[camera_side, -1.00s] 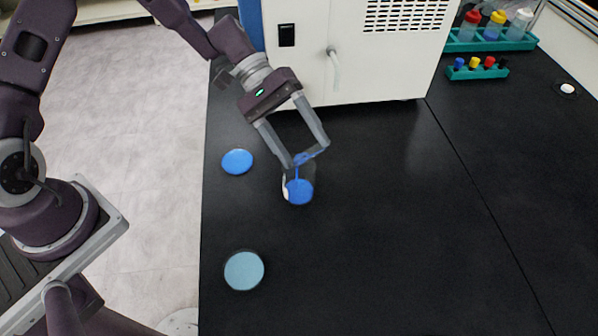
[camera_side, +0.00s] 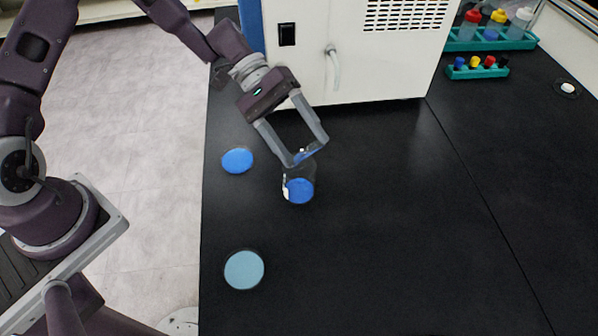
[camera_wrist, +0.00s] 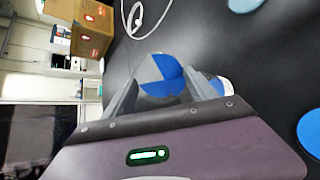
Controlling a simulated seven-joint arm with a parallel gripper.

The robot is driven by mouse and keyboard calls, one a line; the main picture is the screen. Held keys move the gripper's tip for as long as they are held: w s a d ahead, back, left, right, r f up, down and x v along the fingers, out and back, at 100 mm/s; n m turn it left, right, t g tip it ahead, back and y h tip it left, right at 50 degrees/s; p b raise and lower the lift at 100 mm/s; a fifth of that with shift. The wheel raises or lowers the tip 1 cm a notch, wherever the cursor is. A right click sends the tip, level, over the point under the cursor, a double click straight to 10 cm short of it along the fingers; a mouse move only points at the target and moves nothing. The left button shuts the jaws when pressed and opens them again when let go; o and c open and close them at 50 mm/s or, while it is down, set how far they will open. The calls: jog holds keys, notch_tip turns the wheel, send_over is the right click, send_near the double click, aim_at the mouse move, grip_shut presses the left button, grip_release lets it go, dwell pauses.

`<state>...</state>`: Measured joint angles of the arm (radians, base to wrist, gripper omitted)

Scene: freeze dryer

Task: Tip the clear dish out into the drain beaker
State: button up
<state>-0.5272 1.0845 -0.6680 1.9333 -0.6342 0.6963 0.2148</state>
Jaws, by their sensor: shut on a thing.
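My gripper (camera_side: 306,155) is shut on the clear dish (camera_side: 304,158), which is steeply tilted above the drain beaker. Some blue shows in the dish, and no falling stream is visible. The clear drain beaker (camera_side: 299,188) stands upright on the bench just below, with blue liquid in its bottom and a white patch on its left side. In the wrist view, the dish (camera_wrist: 160,72) shows blue between the fingers of my gripper (camera_wrist: 162,88). The beaker is partly hidden behind the dish and right finger there.
A blue round dish (camera_side: 237,161) lies left of the beaker, and a pale blue round dish (camera_side: 244,270) lies nearer the front. The white freeze dryer (camera_side: 365,60) with its drain spout (camera_side: 334,68) stands behind. Bottle racks (camera_side: 490,40) are at back right.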

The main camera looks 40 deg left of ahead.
jog(key=shift+w+a+h+p, duration=0.15)
jog(key=shift+a+h+p, duration=0.25)
jog(key=shift+h, duration=0.9)
dwell(2.1)
jog(key=shift+w+a+f+g+h, duration=0.1)
jog(key=shift+a+g+h, duration=0.2)
jog(key=shift+h, duration=0.55)
jog(key=shift+a+g+h, duration=0.2)
jog(key=shift+g+h, duration=0.1)
jog(key=shift+h, duration=0.55)
dwell(2.9)
